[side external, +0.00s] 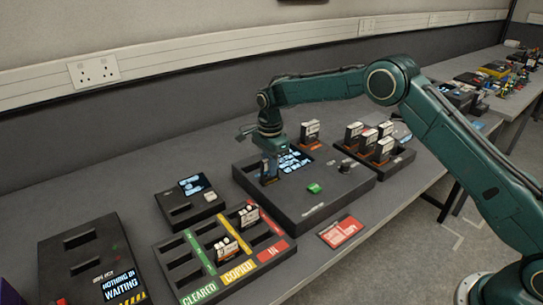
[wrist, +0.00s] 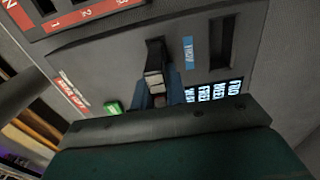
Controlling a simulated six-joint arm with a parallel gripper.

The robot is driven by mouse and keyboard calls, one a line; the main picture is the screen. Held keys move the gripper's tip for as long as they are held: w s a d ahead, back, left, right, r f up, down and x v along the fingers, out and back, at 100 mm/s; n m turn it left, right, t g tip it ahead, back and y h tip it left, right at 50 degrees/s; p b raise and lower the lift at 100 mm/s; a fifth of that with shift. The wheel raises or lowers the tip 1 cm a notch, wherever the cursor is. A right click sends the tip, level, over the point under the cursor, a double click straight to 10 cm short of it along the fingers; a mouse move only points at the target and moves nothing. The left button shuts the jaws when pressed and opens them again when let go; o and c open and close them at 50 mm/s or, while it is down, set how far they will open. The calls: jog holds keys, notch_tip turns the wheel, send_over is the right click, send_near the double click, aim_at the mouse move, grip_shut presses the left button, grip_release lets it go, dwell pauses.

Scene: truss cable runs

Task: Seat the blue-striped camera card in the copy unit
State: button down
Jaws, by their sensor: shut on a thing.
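The copy unit (side external: 318,208) is a dark box with a lit screen, a green button and a knob. My gripper (side external: 269,160) is above its left end, pointing down, shut on a dark narrow card (side external: 268,176). In the wrist view, my gripper (wrist: 158,92) has blue fingers on either side of the card's pale top (wrist: 154,82). A dark slot (wrist: 156,50) lies just beyond the card, beside a blue label. The stripe is not clear, and I cannot tell whether the card's lower end is in a slot.
A tray (side external: 212,262) marked cleared, copied and in holds two white cards at the front left. A rack (side external: 398,162) of several cards stands at the right. A small screen box (side external: 190,202) and a waiting box (side external: 90,262) stand left. A red sign (side external: 341,231) lies in front.

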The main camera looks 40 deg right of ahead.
jog(key=shift+f, duration=1.15)
dwell(2.1)
jog(key=c, duration=1)
grip_release()
jog(key=shift+r, duration=0.15)
jog(key=shift+r, duration=3.55)
jog(key=shift+r, duration=0.15)
